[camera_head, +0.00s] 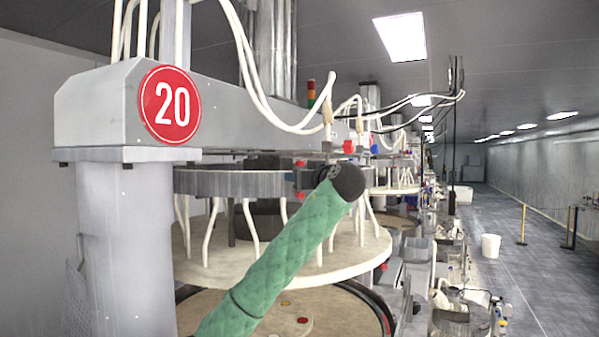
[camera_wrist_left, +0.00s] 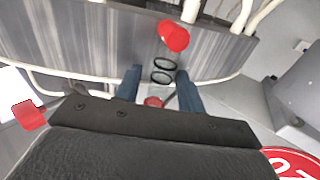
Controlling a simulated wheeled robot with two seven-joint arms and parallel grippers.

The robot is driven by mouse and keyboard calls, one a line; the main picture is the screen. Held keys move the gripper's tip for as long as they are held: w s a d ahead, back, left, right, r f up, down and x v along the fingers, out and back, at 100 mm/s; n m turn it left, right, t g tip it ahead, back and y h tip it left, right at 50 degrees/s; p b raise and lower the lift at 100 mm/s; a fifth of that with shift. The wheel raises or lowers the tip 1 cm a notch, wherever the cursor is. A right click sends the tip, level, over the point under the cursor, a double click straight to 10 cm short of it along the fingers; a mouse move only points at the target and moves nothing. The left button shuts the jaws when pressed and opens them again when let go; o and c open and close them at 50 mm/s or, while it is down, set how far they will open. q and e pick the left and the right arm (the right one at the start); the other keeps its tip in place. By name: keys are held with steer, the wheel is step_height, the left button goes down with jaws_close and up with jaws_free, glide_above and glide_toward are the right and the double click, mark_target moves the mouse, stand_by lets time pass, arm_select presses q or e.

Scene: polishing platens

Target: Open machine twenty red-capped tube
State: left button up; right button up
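Machine twenty carries a round red "20" sign (camera_head: 171,105) on its grey beam. My left gripper (camera_head: 303,180) is at the machine's grey ring (camera_head: 232,183), its green-sleeved arm rising from below. In the left wrist view its two blue fingers (camera_wrist_left: 160,74) are apart, with no object clearly held. A rounded red cap (camera_wrist_left: 173,36) lies just beyond the fingertips, in front of the grey ring wall. Whether the fingers touch anything is unclear. My right gripper is not in view.
White hoses hang around the machine above a pale round platen (camera_head: 350,258). A grey column (camera_head: 125,245) stands at the left. A red block (camera_wrist_left: 29,114) shows at the left in the wrist view. The aisle at right, with a white bucket (camera_head: 490,245), has free floor.

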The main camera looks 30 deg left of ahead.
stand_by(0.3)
arm_select(q)
jaws_close()
steer(key=shift+w, duration=0.1)
